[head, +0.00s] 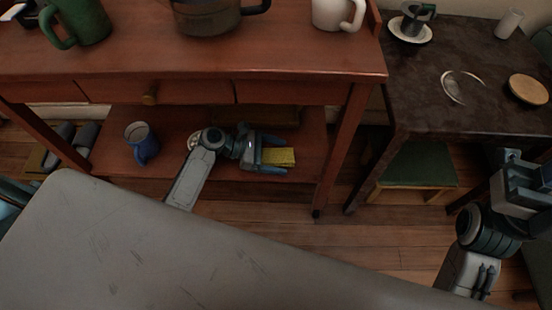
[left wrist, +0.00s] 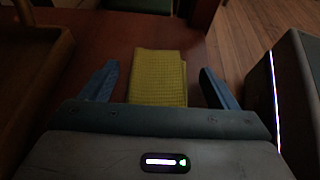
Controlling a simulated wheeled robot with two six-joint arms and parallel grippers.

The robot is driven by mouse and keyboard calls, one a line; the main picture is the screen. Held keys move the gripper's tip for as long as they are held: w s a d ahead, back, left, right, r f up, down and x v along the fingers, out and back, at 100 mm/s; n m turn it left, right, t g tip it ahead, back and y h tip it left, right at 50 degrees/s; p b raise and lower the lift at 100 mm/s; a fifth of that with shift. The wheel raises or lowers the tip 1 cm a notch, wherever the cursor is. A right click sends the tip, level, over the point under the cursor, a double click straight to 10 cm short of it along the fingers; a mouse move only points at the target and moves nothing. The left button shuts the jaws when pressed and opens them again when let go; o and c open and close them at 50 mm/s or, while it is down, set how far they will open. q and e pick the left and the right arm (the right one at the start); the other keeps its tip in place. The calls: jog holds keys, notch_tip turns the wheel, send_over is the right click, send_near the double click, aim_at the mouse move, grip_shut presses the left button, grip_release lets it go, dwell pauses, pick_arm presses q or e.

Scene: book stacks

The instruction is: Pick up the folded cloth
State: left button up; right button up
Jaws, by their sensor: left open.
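The folded cloth (head: 279,157) is yellow and lies on the lower shelf of the red-brown wooden table. In the left wrist view the cloth (left wrist: 158,76) shows a waffle texture and lies between the two blue fingers. My left gripper (head: 276,156) is open, its fingers on either side of the cloth; it also shows in the left wrist view (left wrist: 157,88). I cannot tell whether the fingers touch the cloth. The near end of the cloth is hidden behind the gripper body. My right gripper (head: 530,165) is at the right edge, away from the cloth, its fingertips unclear.
The lower shelf (head: 220,176) also holds a blue mug (head: 142,144) at the left. The tabletop (head: 300,50) overhangs the shelf, with a table leg (head: 341,145) right of the cloth. A dark side table (head: 430,95) and a green-seated stool (head: 418,165) stand to the right.

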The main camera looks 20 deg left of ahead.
pick_arm(q)
jog(key=shift+d, duration=0.2)
jog(key=c, duration=1.1)
jog(key=shift+o, duration=0.2)
